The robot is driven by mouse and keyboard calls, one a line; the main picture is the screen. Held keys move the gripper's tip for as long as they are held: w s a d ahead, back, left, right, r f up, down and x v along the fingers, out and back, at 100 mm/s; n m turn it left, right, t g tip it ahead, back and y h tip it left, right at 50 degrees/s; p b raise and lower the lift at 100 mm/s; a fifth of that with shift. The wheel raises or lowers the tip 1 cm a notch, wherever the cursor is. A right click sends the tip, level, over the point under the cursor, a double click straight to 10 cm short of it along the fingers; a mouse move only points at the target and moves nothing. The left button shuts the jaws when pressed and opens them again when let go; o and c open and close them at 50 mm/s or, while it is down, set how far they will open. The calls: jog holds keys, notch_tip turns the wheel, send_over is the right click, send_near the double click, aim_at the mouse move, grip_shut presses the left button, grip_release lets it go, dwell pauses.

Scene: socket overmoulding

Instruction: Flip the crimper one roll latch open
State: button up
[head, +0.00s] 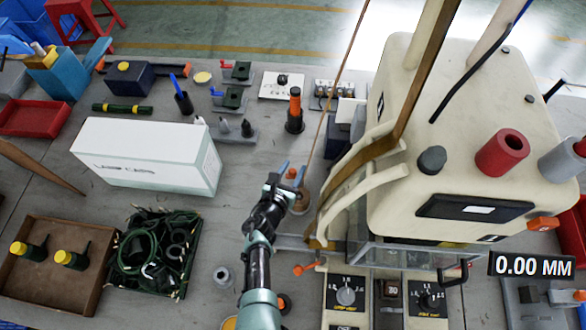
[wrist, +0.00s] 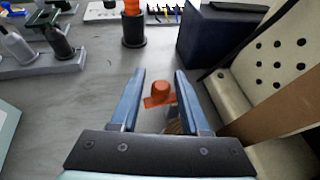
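The cream crimping machine (head: 480,130) fills the right of the head view. Beside its left side stands a small brown roll (head: 301,203) with an orange latch-like piece (head: 292,173) on top. My gripper (head: 291,168) reaches over this roll, its blue fingers by the orange piece. In the wrist view the orange piece (wrist: 160,93), a round knob with a flat tab, shows between the fingers of my gripper (wrist: 160,72). The fingers are spread with visible gaps on both sides of it. The wrist mount hides most of the roll.
A dark blue box (wrist: 218,38) and the machine's perforated cream panel (wrist: 283,55) stand close on the right. An orange-topped dark holder (head: 294,115) stands behind. A white carton (head: 140,155) lies left. Bare grey tabletop (head: 225,240) lies left of my arm.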

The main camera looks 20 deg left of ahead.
jog(key=shift+o, duration=0.4)
jog(key=shift+s+r, duration=0.1)
jog(key=shift+s, duration=0.1)
jog(key=p+v, duration=0.5)
jog(key=v, duration=0.7)
jog(key=shift+s, duration=0.25)
jog(key=shift+d+r, duration=0.1)
